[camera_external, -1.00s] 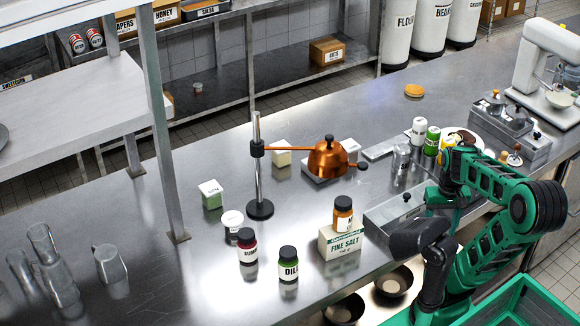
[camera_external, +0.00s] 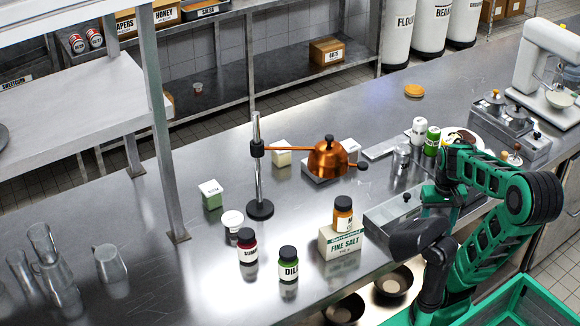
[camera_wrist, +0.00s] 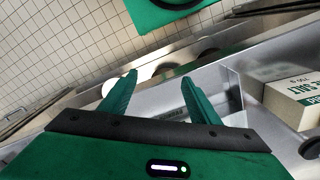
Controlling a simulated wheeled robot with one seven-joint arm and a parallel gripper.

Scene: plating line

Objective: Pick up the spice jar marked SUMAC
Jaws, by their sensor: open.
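The jar that appears to be SUMAC (camera_external: 247,246), dark red with a black lid and a white label, stands upright on the steel counter, left of the green DILL jar (camera_external: 288,264). An orange jar (camera_external: 343,214) with a black lid stands on the FINE SALT box (camera_external: 341,241); its label is too small to read. My gripper (camera_wrist: 160,84) is open and empty in the wrist view. In the external view it is partly hidden by my arm, near the steel container at right, well to the right of the dark red jar.
A stand (camera_external: 260,208) and a copper pot (camera_external: 328,160) are behind the jars. Glasses (camera_external: 47,262) stand at left. The salt box also shows in the wrist view (camera_wrist: 292,100).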

